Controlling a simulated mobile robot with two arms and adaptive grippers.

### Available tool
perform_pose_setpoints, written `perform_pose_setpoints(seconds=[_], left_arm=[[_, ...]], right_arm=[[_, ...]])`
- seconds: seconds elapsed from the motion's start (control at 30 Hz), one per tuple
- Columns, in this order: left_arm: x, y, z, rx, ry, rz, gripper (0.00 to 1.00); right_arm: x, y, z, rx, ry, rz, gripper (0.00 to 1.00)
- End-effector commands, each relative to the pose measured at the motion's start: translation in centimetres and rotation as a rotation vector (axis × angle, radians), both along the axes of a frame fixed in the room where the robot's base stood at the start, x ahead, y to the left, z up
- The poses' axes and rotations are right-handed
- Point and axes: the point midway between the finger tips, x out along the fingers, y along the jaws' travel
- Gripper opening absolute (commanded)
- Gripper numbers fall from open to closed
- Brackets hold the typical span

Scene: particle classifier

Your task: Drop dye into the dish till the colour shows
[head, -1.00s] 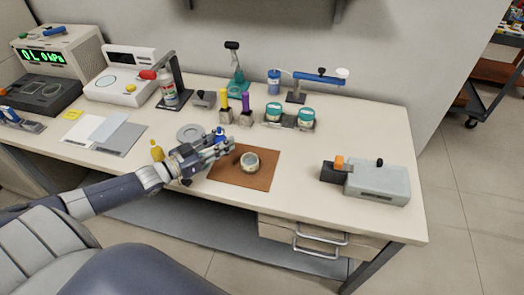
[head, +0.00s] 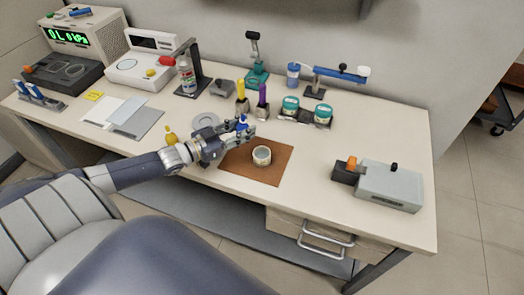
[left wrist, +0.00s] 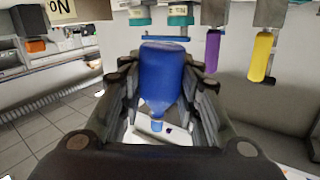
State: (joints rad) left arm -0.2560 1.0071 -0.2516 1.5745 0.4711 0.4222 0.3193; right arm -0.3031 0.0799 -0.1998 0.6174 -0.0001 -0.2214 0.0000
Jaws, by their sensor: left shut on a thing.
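A small round dish (head: 261,156) with a pale inside stands on a brown mat (head: 280,174) near the table's front edge. My left gripper (head: 245,132) is shut on a blue dropper bottle (head: 242,122), above the mat's back left part and behind-left of the dish. In the left wrist view the blue bottle (left wrist: 165,75) sits between both fingers, its narrow tip towards the bottom of the picture. A small dark spot shows beside the tip, on a pale patch; I cannot tell what it is. My right gripper is not in view.
Yellow and purple capped holders (head: 262,97) and two teal-lidded jars (head: 290,106) stand behind the mat. A grey disc (head: 206,121) lies behind my left wrist. A grey box device (head: 388,186) stands on the right. The table between mat and device is clear.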

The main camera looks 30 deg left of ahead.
Motion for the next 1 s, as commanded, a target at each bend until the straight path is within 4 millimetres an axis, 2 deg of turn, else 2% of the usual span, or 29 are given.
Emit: perform_pose_setpoints(seconds=[0.47, 1.0], left_arm=[[-0.1, -1.2, 0.3, 0.236, -0.015, -0.001, 0.07], [-0.2, -2.7, 0.0, 0.505, -0.032, 0.000, 0.07]], right_arm=[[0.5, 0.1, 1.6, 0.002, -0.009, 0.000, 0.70], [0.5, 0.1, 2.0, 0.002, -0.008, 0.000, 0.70]])
